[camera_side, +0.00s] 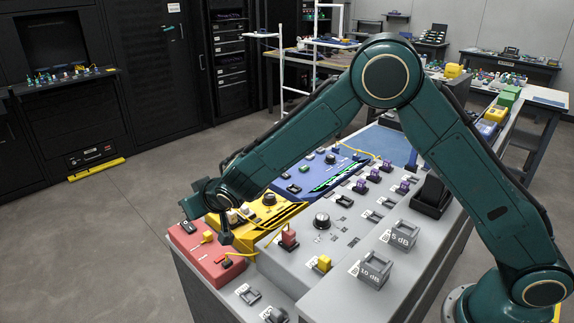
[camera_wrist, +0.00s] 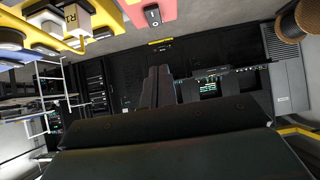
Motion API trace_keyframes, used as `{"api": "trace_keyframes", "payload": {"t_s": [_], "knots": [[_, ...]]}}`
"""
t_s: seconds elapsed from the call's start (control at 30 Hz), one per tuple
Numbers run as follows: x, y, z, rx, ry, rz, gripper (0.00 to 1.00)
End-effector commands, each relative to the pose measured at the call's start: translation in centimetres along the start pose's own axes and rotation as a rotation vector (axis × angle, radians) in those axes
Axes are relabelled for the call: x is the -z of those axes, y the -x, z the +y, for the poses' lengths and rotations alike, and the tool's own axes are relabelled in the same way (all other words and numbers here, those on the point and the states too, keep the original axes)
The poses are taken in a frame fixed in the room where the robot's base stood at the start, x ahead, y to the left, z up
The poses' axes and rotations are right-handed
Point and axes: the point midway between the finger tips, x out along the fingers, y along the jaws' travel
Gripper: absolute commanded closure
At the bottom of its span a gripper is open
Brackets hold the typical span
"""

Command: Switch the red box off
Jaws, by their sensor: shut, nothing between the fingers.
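The red box (camera_side: 205,264) sits at the near left corner of the grey bench in the side view. A black rocker switch (camera_side: 188,227) is at its far left end, and a yellow connector stands near its middle. In the wrist view the red box (camera_wrist: 133,12) shows at the top edge, with the black switch (camera_wrist: 152,15) on it; I cannot tell which way it is set. My gripper (camera_side: 226,238) points down over the right part of the box, to the right of the switch, apart from it. The shut, empty fingers (camera_wrist: 158,72) also show in the wrist view.
A yellow box (camera_side: 262,207) and a blue box (camera_side: 318,172) stand behind the red box. The grey panel (camera_side: 300,252) to the right carries knobs, a red block and a yellow connector. A yellow cable runs from the red box. Open floor lies to the left.

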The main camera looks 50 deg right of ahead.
Motion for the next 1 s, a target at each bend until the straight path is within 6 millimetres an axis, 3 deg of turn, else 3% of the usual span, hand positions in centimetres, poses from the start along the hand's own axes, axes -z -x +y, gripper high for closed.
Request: {"api": "trace_keyframes", "payload": {"t_s": [0.67, 1.0], "knots": [[-0.1, -8.3, 0.1, -0.002, 0.000, -0.002, 1.00], [-2.5, -10.8, 0.1, -0.001, 0.000, -0.001, 1.00]]}}
